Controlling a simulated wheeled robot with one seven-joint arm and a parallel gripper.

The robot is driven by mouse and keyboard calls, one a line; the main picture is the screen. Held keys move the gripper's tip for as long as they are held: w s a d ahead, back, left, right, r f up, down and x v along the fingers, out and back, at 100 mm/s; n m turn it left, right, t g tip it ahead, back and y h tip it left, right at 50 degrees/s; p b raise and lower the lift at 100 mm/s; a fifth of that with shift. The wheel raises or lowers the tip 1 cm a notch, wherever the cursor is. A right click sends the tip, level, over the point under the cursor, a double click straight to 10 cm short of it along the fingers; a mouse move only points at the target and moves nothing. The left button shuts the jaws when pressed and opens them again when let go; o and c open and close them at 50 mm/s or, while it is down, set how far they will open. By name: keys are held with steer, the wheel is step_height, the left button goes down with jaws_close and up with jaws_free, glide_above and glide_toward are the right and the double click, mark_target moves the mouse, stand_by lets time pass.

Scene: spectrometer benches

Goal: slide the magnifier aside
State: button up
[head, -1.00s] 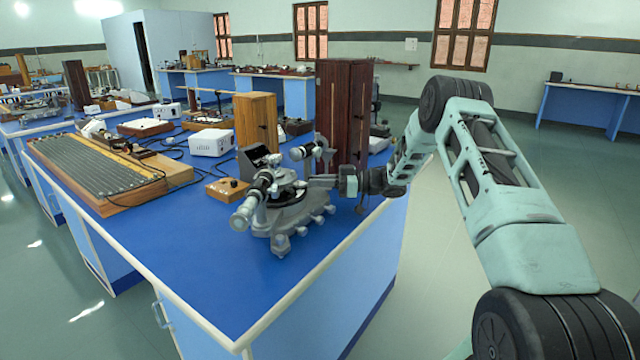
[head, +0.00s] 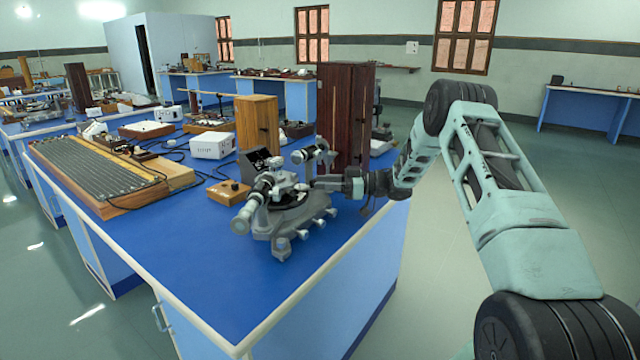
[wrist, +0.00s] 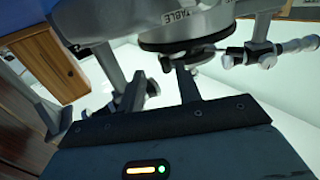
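The spectrometer (head: 290,215), a grey metal instrument with telescope tubes and a round centre table, stands on the blue bench near its right edge. It fills the top of the wrist view, with "TABLE" lettering on its body (wrist: 185,18). A small dark piece (wrist: 178,62) sits under its disc rim by my right finger. I cannot tell whether this is the magnifier; no lens shows clearly. My gripper (head: 330,183) reaches in level from the right, close against the spectrometer. In the wrist view my gripper (wrist: 161,82) has its fingers apart, with nothing seen held.
A dark wooden cabinet (head: 345,110) stands just behind my gripper. A lighter wooden box (head: 257,123), a white box (head: 212,144) and a small wooden control box (head: 228,193) stand left of it. The bench's front part (head: 225,280) is clear.

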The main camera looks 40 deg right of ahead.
steer(key=b+v, duration=0.1)
steer(key=v, duration=1.4)
steer(key=shift+s+d, duration=0.25)
steer(key=shift+d, duration=0.05)
